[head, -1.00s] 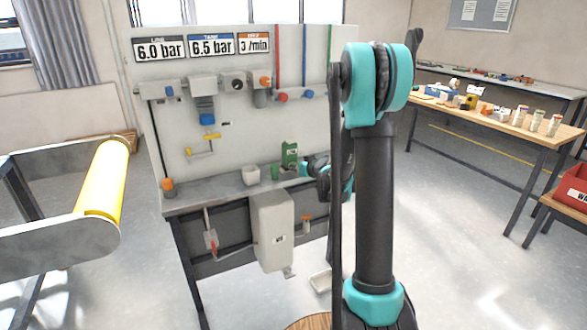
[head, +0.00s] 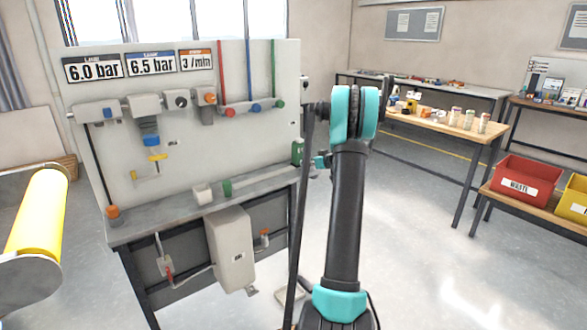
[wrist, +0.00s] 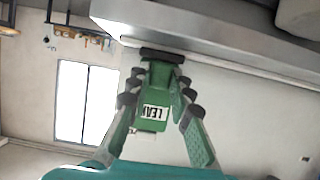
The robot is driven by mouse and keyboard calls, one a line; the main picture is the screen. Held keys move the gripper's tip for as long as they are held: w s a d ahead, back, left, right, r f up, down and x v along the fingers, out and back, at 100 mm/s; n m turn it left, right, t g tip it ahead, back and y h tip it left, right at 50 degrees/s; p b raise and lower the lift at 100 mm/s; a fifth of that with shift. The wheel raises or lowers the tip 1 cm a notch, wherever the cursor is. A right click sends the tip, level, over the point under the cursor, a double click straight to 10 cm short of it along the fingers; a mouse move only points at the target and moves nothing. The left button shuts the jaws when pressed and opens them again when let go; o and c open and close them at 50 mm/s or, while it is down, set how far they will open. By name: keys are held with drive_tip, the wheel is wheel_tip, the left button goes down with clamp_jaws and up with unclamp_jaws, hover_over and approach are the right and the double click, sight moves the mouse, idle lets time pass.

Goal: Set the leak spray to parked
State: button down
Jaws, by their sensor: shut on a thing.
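The leak spray is a green bottle with a white label reading "LEA…" (wrist: 152,122). In the wrist view it sits between the fingers of my gripper (wrist: 160,85), which is shut on it. In the head view a strip of the green bottle (head: 297,152) shows at the right end of the panel bench, partly hidden by my arm. My gripper (head: 319,162) is mostly hidden behind my arm there. I cannot tell exactly how far the bottle is from the bench edge.
The panel bench (head: 160,212) carries a white cup (head: 202,193) and a small green cup (head: 227,187). A yellow roller (head: 38,215) stands at the left. A wooden table (head: 430,120), a red waste bin (head: 525,183) and a yellow bin (head: 574,200) are at the right. The floor between is clear.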

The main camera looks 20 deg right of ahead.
drive_tip(key=shift+w+d, duration=0.3)
drive_tip(key=shift+d, duration=0.6)
drive_tip(key=shift+w+d, duration=0.25)
drive_tip(key=shift+d, duration=0.6)
drive_tip(key=c, duration=1.4)
unclamp_jaws()
drive_tip(key=shift+d, duration=0.1)
drive_tip(key=shift+o, duration=0.2)
drive_tip(key=v, duration=1.2)
drive_tip(key=shift+r, duration=0.1)
